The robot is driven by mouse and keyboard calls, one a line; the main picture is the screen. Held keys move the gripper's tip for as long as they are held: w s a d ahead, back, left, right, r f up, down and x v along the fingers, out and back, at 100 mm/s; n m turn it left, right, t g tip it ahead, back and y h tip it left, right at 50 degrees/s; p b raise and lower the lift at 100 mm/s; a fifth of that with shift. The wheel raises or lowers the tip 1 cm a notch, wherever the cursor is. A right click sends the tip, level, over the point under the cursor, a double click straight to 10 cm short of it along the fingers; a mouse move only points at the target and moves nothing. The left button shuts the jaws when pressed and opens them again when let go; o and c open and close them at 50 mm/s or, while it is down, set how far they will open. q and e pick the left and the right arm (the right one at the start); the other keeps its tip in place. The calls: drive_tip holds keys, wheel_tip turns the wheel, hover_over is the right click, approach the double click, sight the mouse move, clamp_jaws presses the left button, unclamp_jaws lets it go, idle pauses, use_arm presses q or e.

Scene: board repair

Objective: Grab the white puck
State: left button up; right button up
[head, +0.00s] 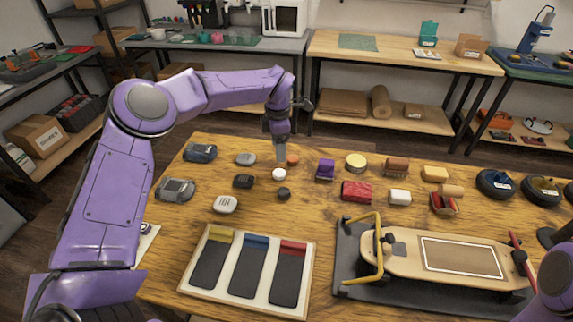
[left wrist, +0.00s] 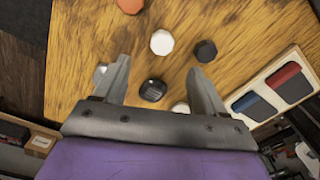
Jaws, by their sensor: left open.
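The white puck (head: 279,174) is a small, pale, many-sided disc lying on the wooden table. In the left wrist view the white puck (left wrist: 161,42) lies just beyond the fingertips, roughly centred between them. My left gripper (head: 281,158) points down close above and behind the puck. In the left wrist view my left gripper (left wrist: 160,66) has its two fingers spread apart with nothing between the tips. My right gripper is not in view; only a purple part of my right arm shows at the lower right.
An orange puck (head: 293,159) and a black puck (head: 284,194) lie close to the white one. A black block (head: 243,181) and a purple piece (head: 325,170) are on either side. A tray (head: 304,233) with coloured-topped strips and a skateboard-like deck (head: 400,261) fill the table's front.

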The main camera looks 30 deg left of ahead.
sight(280, 172)
use_arm(q)
drive_tip(key=f, duration=0.3)
drive_tip(key=f+p, duration=0.1)
drive_tip(key=f, duration=0.2)
drive_tip(key=f+p, duration=0.1)
drive_tip(key=f, duration=0.2)
drive_tip(key=shift+d+f, duration=0.15)
drive_tip(key=shift+d, duration=0.15)
drive_tip(key=shift+s+a+f, duration=0.1)
drive_tip(key=shift+f, duration=0.2)
drive_tip(key=c, duration=1.1)
